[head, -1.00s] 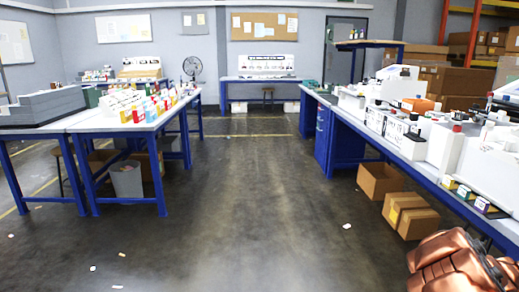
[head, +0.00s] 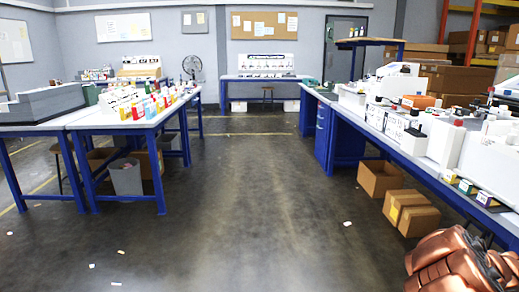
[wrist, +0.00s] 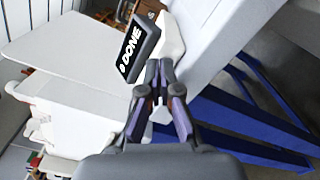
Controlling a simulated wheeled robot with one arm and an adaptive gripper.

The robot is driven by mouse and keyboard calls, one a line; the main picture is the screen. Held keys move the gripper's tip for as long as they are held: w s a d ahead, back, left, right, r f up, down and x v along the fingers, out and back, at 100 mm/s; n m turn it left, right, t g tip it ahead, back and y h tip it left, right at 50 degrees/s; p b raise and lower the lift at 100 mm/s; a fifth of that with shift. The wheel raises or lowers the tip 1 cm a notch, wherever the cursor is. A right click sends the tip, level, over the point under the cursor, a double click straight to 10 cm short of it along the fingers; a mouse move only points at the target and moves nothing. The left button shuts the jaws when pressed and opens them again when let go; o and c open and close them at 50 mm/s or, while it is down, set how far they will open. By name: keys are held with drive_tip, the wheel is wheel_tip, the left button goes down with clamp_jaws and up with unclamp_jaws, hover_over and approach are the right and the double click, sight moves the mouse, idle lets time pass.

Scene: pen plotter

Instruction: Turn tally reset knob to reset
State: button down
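My gripper (wrist: 160,68) shows in the wrist view with its two dark fingertips together, and I see nothing held between them. Just beyond and left of the tips is a black tag (wrist: 135,52) with white lettering that reads "DONE". A white angled piece (wrist: 174,38) lies behind the tips. I cannot make out the tally reset knob; it may be hidden behind the fingers or out of view. In the head view my gripper is not in view.
A white boxy housing (wrist: 75,50) fills the left of the wrist view. Blue table legs (wrist: 235,115) are at right. In the head view, the right bench (head: 377,140) carries white devices, with cardboard boxes (head: 381,178) beneath.

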drive_tip(key=shift+s+b, duration=0.4)
drive_tip(key=shift+b, duration=0.55)
drive_tip(key=a+b, duration=0.2)
drive_tip(key=a, duration=0.4)
drive_tip(key=shift+s, duration=0.15)
